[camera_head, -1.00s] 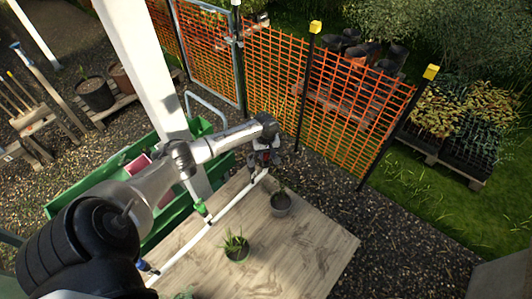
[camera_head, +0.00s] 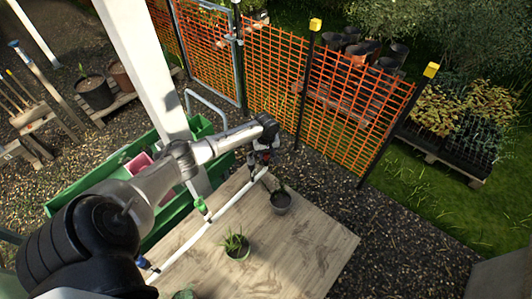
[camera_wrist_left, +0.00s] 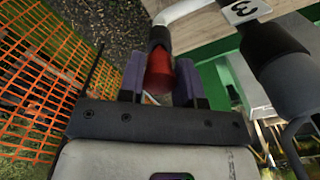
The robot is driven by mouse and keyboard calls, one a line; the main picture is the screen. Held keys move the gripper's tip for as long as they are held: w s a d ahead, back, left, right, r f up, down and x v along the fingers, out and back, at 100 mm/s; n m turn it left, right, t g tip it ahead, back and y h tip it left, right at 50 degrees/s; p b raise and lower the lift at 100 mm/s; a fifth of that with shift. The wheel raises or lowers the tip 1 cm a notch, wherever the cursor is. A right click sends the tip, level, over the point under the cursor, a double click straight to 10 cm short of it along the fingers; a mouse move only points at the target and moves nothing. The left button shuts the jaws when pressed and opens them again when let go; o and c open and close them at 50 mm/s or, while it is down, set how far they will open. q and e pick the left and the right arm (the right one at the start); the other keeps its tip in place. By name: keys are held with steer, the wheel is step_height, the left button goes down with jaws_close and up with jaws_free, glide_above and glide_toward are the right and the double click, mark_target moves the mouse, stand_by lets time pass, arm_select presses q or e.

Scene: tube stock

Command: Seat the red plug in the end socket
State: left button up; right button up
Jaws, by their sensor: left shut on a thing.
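In the left wrist view the red plug (camera_wrist_left: 159,75) sits between the two purple fingers of my left gripper (camera_wrist_left: 162,88), which is shut on it. The plug's far end meets the black end socket (camera_wrist_left: 160,38) on a bent white pipe. The plug lines up closely with the socket; how deep it sits inside I cannot tell. In the head view my left gripper (camera_head: 262,160) is at the far end of the white pipe (camera_head: 228,207), above the table's far edge. The plug is too small to make out there. My right gripper is not in view.
The wooden table (camera_head: 290,240) carries a potted plant (camera_head: 236,246) and a grey pot (camera_head: 281,201) near the gripper. The pipe has a green fitting (camera_head: 200,206) and a blue fitting (camera_head: 143,263). Orange mesh fencing (camera_head: 340,100) stands behind. Another black fitting (camera_wrist_left: 280,65) is right of the plug.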

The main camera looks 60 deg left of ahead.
arm_select(q)
steer(key=shift+f, duration=0.4)
stand_by(0.4)
steer(key=shift+f, duration=0.5)
stand_by(0.8)
steer(key=o, duration=1)
steer(key=shift+r, duration=6.95)
